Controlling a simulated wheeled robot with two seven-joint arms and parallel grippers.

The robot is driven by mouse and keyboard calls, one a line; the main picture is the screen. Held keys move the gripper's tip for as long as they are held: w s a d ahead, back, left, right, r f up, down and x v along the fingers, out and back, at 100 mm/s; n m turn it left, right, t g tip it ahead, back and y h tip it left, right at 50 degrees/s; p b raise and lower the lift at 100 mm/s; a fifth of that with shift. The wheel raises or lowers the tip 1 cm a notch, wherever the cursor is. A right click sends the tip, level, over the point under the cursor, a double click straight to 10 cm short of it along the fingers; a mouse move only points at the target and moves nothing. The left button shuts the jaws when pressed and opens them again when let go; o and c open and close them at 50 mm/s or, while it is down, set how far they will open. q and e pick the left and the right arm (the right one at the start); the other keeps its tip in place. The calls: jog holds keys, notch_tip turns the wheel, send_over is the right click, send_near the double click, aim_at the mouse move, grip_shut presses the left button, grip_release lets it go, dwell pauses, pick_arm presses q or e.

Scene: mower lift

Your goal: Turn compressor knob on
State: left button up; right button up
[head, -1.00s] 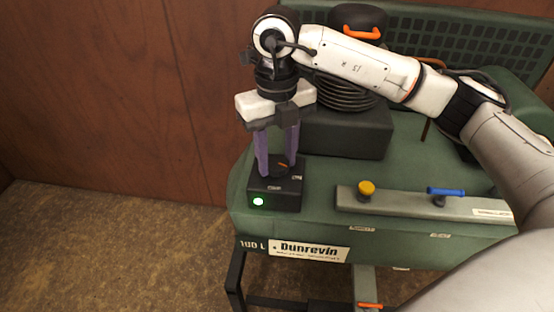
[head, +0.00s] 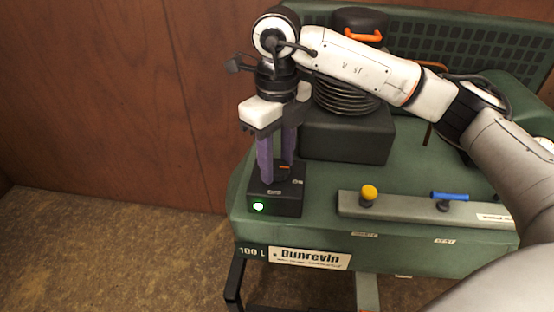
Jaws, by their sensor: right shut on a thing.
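The compressor is a green machine (head: 420,185) with a "Dunrevin" label on its front. A small black switch box (head: 290,205) sits at its left front corner, with a lit green light (head: 258,206) on its face. A dark knob with an orange mark (head: 284,167) is on top of the box. My right gripper (head: 277,172) points down from above, its purple fingers shut on the knob, one on each side. The fingers hide part of the knob. My left gripper is out of view.
A grey rail with a yellow knob (head: 369,192) and a blue-handled valve (head: 449,196) is to the right. A black motor block (head: 347,137) stands behind the switch box. A wooden wall (head: 100,95) is at the back left.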

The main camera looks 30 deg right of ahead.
aim_at(277, 166)
jog(key=shift+r, duration=0.1)
jog(key=o, duration=1)
notch_tip(277, 166, up, 10)
jog(key=shift+r+p, duration=0.1)
jog(key=shift+p, duration=0.35)
